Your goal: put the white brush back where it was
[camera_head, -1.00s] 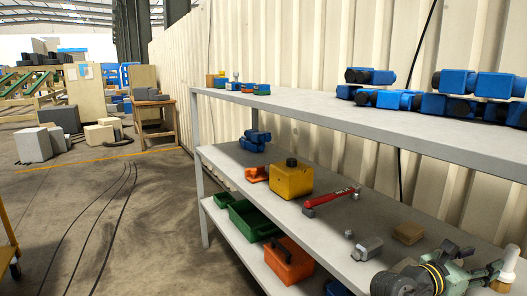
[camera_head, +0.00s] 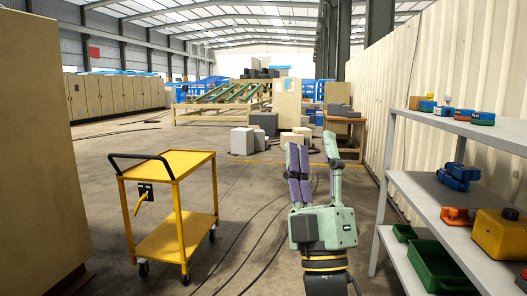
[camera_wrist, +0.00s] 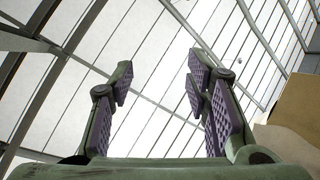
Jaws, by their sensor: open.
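My gripper (camera_head: 314,155) stands upright in front of me in the head view, fingers pointing up. Its two fingers with purple ridged pads are apart, with nothing between them. The wrist view also shows the gripper (camera_wrist: 160,78) open and empty against the roof. The white brush is in neither current view. The grey shelf rack (camera_head: 437,182) at the right is cut off by the picture edge, so its nearer part is out of view.
The rack holds a yellow box (camera_head: 499,236), blue parts (camera_head: 459,176) and a green bin (camera_head: 437,268). A yellow cart (camera_head: 172,166) stands at the left, beside a tall tan cabinet (camera_head: 38,150). Open floor lies between cart and rack. Grey blocks (camera_head: 242,141) stand farther back.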

